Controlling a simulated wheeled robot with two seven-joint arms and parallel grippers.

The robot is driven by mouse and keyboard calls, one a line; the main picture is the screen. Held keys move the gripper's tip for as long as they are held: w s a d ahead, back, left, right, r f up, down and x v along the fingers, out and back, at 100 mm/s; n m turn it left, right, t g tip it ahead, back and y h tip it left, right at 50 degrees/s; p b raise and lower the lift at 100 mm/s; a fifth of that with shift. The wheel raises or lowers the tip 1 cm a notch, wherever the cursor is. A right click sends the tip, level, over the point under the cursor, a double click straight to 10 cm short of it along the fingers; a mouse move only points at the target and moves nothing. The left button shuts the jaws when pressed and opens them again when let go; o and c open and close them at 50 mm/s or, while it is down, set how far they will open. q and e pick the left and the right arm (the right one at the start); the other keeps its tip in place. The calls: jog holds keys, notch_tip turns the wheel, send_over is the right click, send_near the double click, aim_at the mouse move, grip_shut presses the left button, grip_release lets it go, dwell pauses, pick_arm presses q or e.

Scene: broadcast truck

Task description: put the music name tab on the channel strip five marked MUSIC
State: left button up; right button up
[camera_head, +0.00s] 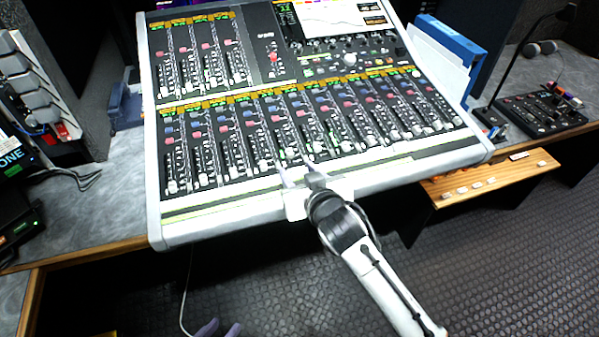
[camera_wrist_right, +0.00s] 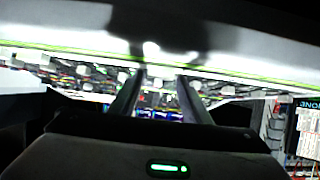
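The mixing console (camera_head: 153,130) fills the middle of the head view, with columns of knobs and faders. A pale label strip with yellow-green edges (camera_head: 225,196) runs along its front; I cannot read MUSIC or any channel name. My right gripper (camera_head: 298,172) is over this front strip, fingers apart. In the right wrist view the fingers (camera_wrist_right: 157,95) are also apart, with no tab visible between them. I cannot tell whether the fingertips touch the strip. I cannot identify the music name tab.
A wooden ledge (camera_head: 460,199) right of the console carries several small pale tabs. A blue binder (camera_head: 462,45), a small black control panel (camera_head: 540,112) and a thin lamp stand farther right. Grey equipment and cables crowd the left desk (camera_head: 100,205).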

jog(key=shift+o, duration=0.5)
jog(key=v, duration=1.2)
jog(key=shift+p, duration=0.4)
